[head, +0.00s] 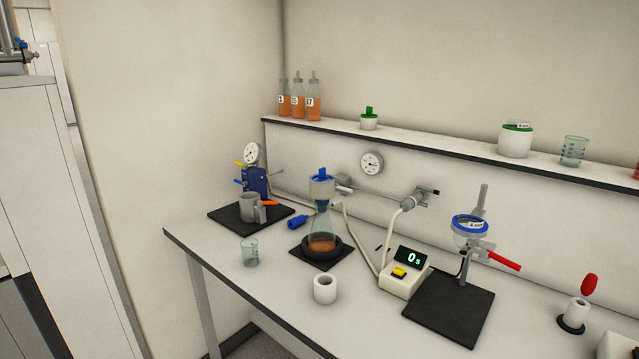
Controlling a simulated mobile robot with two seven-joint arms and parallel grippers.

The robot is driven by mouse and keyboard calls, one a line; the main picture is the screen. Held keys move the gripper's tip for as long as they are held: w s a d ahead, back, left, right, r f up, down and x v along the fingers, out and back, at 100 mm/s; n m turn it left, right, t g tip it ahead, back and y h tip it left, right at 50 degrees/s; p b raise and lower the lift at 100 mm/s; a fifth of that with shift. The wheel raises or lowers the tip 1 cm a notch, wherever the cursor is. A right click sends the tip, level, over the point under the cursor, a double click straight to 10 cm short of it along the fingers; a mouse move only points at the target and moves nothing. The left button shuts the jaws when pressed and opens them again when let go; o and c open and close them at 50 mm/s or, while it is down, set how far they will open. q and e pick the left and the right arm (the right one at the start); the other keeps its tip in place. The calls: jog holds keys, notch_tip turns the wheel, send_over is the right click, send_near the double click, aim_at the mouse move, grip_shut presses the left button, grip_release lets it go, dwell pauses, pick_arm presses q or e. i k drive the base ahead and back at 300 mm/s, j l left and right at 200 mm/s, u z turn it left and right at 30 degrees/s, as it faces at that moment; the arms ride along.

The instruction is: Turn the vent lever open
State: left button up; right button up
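No label marks the vent lever, so I cannot tell for sure which part it is. On the left of the bench a blue pump unit (255,181) with a round white gauge (252,153) has a small yellow lever (241,164) and a small blue lever (239,182) on its left side. A grey valve fitting (415,200) sits on a hose behind the timer. A red handle (505,261) sticks out to the right of the stand. Neither of my grippers is in view.
A grey jug (250,207) stands in front of the pump. A flask (322,233) with brown liquid, a small beaker (250,252), a white cup (325,289) and a timer box (404,277) stand on the bench (280,280). A shelf (440,146) runs above.

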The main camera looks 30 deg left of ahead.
aim_at(337, 185)
jog(key=i+j+u, duration=0.25)
jog(key=i+j, duration=0.15)
jog(key=i+j+u, duration=0.25)
jog(key=i, duration=0.35)
